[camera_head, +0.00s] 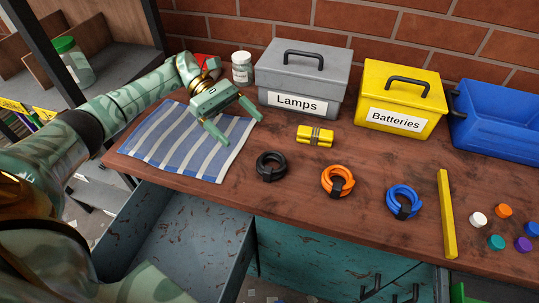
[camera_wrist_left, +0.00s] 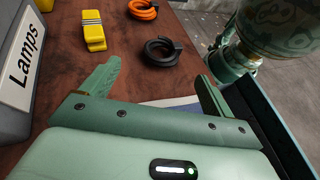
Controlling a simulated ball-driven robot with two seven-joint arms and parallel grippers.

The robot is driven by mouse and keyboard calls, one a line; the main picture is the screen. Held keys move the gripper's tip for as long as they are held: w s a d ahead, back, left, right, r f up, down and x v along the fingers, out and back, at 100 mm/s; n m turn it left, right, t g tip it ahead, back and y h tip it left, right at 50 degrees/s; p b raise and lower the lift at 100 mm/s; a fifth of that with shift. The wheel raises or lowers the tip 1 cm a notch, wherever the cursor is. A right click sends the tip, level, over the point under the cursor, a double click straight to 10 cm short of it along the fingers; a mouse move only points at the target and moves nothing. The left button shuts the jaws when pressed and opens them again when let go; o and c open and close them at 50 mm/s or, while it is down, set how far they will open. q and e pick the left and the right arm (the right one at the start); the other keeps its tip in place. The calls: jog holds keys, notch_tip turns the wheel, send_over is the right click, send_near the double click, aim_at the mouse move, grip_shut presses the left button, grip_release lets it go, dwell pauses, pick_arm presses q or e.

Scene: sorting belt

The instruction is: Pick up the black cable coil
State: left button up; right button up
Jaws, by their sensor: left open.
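The black cable coil (camera_head: 271,166) lies flat on the wooden bench, right of the striped cloth and near the front edge. It also shows in the left wrist view (camera_wrist_left: 163,52), beyond the fingertips and between their directions. My left gripper (camera_head: 236,127) is open and empty above the striped cloth, to the upper left of the coil and apart from it. Its two fingers show in the left wrist view (camera_wrist_left: 158,82). My right gripper is not in view.
An orange coil (camera_head: 338,181) and blue coil (camera_head: 403,202) lie to the right. A yellow bundle (camera_head: 315,136) lies behind the black coil, before the grey Lamps box (camera_head: 301,77). The yellow Batteries box (camera_head: 401,97) stands right of it. An open drawer (camera_head: 181,244) is below the bench.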

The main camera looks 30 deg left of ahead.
pick_arm(q)
jog(key=p, duration=0.1)
send_near(278, 167)
jog(key=shift+w+d+f, duration=0.25)
jog(key=shift+d+f, duration=0.25)
jog(key=shift+w+d+f, duration=0.25)
jog(key=shift+d+f, duration=0.25)
jog(key=shift+d, duration=0.05)
jog(key=x, duration=0.3)
jog(key=p+x, duration=0.1)
jog(key=x, duration=0.1)
jog(key=shift+s+d, duration=0.25)
jog(key=shift+s, duration=0.1)
jog(key=shift+f, duration=0.1)
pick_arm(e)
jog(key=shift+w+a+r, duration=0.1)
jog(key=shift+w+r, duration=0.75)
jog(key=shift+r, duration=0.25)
pick_arm(q)
jog(key=c, duration=1.1)
jog(key=shift+c, duration=0.2)
